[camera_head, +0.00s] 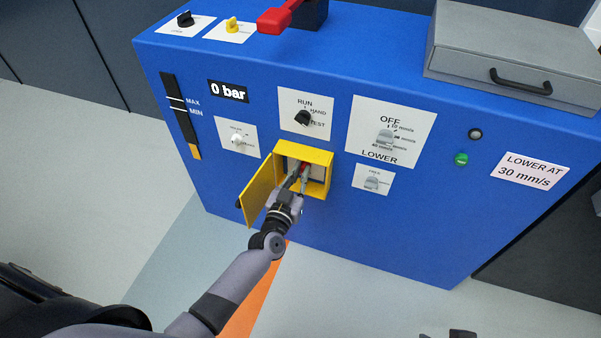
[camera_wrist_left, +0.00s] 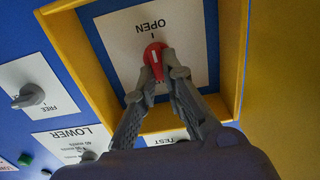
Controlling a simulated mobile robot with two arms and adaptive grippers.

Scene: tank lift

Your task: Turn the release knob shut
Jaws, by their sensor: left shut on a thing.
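The red release knob (camera_wrist_left: 155,58) sits on a white plate (camera_wrist_left: 190,25) marked OPEN, inside an open yellow box. In the left wrist view its white mark points roughly toward the word OPEN. My left gripper (camera_wrist_left: 162,75) is shut on the red knob, one finger on each side. In the head view my left gripper (camera_head: 301,178) reaches into the yellow box (camera_head: 318,157), and the knob is mostly hidden behind it. A small dark part at the bottom edge may be my right gripper (camera_head: 448,333); its fingers cannot be made out.
The yellow box door (camera_head: 257,193) hangs open to the left of my arm. The blue cabinet (camera_head: 400,240) carries a RUN selector (camera_head: 302,118), a LOWER dial (camera_head: 385,137) and a FREE knob (camera_head: 372,183). The display (camera_head: 228,91) reads 0 bar. A grey case (camera_head: 510,65) sits on top.

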